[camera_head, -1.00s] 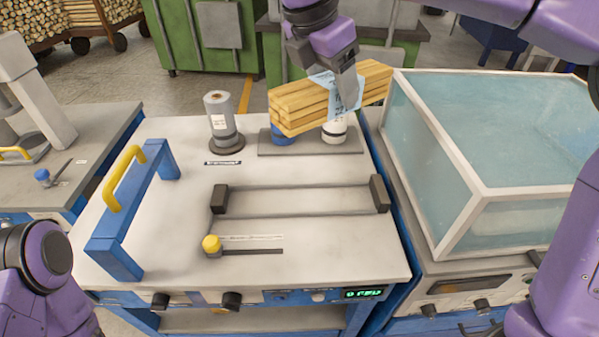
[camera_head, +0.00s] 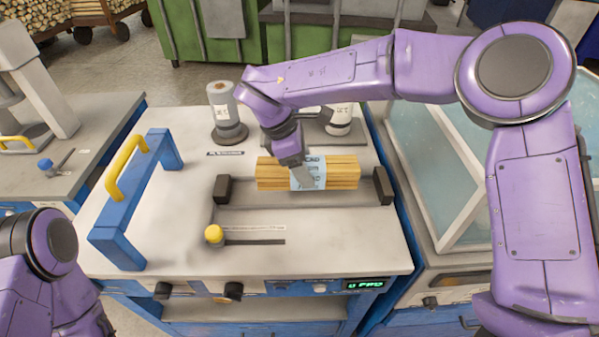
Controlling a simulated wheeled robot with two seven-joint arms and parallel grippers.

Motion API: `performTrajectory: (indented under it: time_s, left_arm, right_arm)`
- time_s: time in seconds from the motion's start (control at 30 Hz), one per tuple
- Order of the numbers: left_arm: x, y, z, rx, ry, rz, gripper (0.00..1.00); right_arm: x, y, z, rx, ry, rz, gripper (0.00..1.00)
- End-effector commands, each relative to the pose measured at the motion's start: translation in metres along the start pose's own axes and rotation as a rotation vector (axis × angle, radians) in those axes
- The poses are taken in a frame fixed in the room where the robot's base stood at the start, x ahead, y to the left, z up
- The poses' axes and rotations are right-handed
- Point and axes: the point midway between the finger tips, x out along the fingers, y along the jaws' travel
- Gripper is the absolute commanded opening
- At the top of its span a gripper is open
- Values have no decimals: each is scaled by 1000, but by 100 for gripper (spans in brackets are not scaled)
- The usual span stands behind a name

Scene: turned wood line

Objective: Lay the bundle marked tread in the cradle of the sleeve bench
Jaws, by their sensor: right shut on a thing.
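The bundle (camera_head: 342,172) is a stack of yellow wooden slats with a pale blue band around its middle. Lettering shows on the band, but I cannot read it fully. My right gripper (camera_head: 303,173) is shut on the bundle at the band, from above. The bundle is level and runs left to right over the back part of the cradle (camera_head: 247,200), between its two dark end blocks. I cannot tell whether it touches the cradle. The sleeve bench (camera_head: 330,255) has a pale top. My left arm shows at the lower left, its gripper out of view.
A blue frame with a yellow handle (camera_head: 126,168) stands left on the bench. A yellow-knobbed lever (camera_head: 214,234) lies in front of the cradle. A grey post (camera_head: 222,110) and a white-topped canister (camera_head: 340,118) stand behind. A clear-walled tank (camera_head: 440,175) is at the right.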

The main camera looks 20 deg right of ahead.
Motion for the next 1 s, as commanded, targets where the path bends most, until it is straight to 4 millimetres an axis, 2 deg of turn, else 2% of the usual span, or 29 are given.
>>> performTrajectory:
  time_s: [0.13, 0.3, 0.67, 0.7, 0.73, 0.77, 1.0]
  left_arm:
    - [-4, 0, -2, 0, 0, 0, 43]
    - [-6, 0, -2, 0, 0, 0, 43]
    - [1, 0, 0, 0, 0, 0, 43]
    - [-1, 0, 0, 0, 0, 0, 43]
    - [-1, 0, -1, 0, 0, 0, 43]
    - [-1, 0, -1, 0, 0, 0, 43]
    - [-2, 0, -1, 0, 0, 0, 43]
  right_arm:
    - [8, 3, -13, -3, -1, 0, 18]
    - [33, 3, -22, -2, 0, 0, 18]
    - [38, 3, -24, -1, 1, 2, 18]
    - [37, 3, -24, -2, 0, 1, 77]
    - [37, 3, -24, -2, 0, 1, 87]
    - [37, 3, -24, -2, 0, 1, 90]
    - [36, 3, -23, -1, 0, 1, 90]
